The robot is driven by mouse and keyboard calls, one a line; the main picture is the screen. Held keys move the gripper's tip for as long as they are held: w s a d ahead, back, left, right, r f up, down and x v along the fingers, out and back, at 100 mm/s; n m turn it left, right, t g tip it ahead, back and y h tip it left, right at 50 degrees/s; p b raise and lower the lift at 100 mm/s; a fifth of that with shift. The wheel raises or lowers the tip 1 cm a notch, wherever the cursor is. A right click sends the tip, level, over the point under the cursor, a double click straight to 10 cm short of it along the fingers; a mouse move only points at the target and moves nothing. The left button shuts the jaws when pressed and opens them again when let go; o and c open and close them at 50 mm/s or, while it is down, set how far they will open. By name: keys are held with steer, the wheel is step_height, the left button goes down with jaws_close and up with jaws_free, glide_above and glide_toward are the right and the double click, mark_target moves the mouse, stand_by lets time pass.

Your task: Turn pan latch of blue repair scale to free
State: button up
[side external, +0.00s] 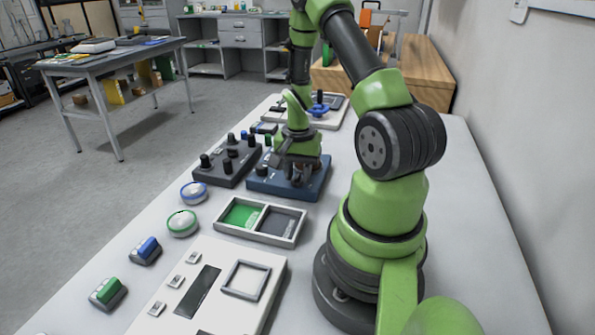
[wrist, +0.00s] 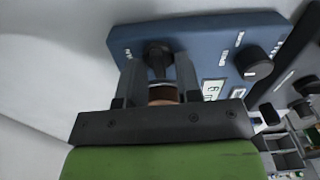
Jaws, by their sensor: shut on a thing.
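The blue repair scale (side external: 262,183) is a low blue box on the white table, under my arm in the side view. In the wrist view its blue top (wrist: 205,42) carries white labels too small to read, a small display (wrist: 213,90) and black knobs. My gripper (side external: 296,178) points down onto the scale. In the wrist view my gripper (wrist: 160,72) has one finger on each side of a black knob (wrist: 157,54) near one end of the top, and is shut on it. The labels do not show clearly whether this knob is the pan latch, nor its setting.
A dark grey box with several black knobs (side external: 228,160) stands close beside the blue scale. A two-part tray (side external: 262,238), green and blue round pieces and a white panel (side external: 240,318) lie nearer the camera. The table right of the scale is clear.

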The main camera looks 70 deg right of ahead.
mark_target(298, 174)
steer(key=shift+s+m, duration=0.1)
steer(key=shift+m, duration=0.4)
steer(key=o, duration=0.9)
steer(key=shift+c, duration=0.2)
steer(key=shift+r, duration=0.15)
step_height(298, 174, up, 10)
